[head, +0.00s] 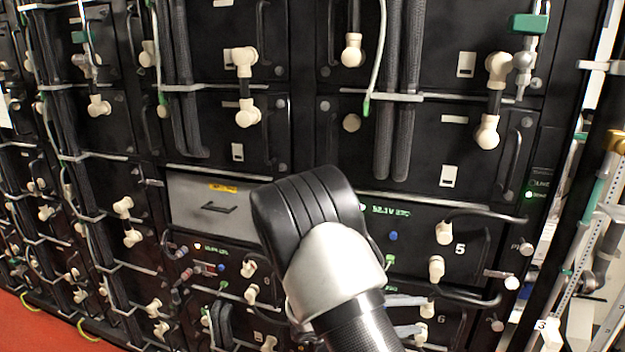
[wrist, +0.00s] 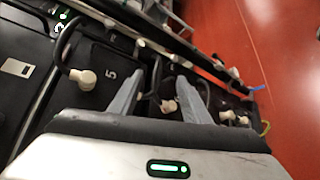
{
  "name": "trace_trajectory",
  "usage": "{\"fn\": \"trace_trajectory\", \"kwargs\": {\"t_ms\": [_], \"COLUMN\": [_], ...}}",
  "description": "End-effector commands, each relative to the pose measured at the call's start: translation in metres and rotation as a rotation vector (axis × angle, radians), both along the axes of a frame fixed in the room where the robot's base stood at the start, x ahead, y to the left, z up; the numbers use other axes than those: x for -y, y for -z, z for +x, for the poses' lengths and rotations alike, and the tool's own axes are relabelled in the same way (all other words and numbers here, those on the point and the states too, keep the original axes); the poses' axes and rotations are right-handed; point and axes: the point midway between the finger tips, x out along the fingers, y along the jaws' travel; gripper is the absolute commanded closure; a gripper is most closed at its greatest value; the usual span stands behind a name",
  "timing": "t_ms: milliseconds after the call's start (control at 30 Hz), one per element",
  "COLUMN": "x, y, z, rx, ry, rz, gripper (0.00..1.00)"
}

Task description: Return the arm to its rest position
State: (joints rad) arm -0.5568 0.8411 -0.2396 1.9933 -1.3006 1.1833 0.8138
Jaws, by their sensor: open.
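My gripper (wrist: 155,88) shows in the wrist view with its two grey fingers apart and nothing between them. In the head view my arm rises from the bottom middle, with a black and silver joint in front of the rack (head: 385,105). It hides part of the lower panels. Two pale grey bars show just right of my arm; I cannot tell whether they are my fingers.
A grey drawer (head: 205,203) with a yellow label is left of my arm. Pale knobs and black cable loops (head: 490,216) stick out from the panels. A metal frame (head: 603,215) stands at the right. Red floor (wrist: 275,100) lies clear to the right in the wrist view.

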Motion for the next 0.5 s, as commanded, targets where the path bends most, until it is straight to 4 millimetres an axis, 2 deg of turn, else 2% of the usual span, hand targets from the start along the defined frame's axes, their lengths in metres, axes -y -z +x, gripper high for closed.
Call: {"fn": "trace_trajectory", "kwargs": {"t_ms": [33, 233, 367, 500], "x": [0.008, 0.017, 0.010, -0.007], "y": [-0.020, -0.069, -0.097, -0.126], "z": [-0.014, -0.075, -0.113, -0.148], "rx": [0.015, 0.041, 0.080, 0.143], "ry": [0.071, 0.289, 0.373, 0.414], "rz": [0.075, 0.386, 0.602, 0.835], "gripper": [0.57, 0.57, 0.57, 0.57]}}
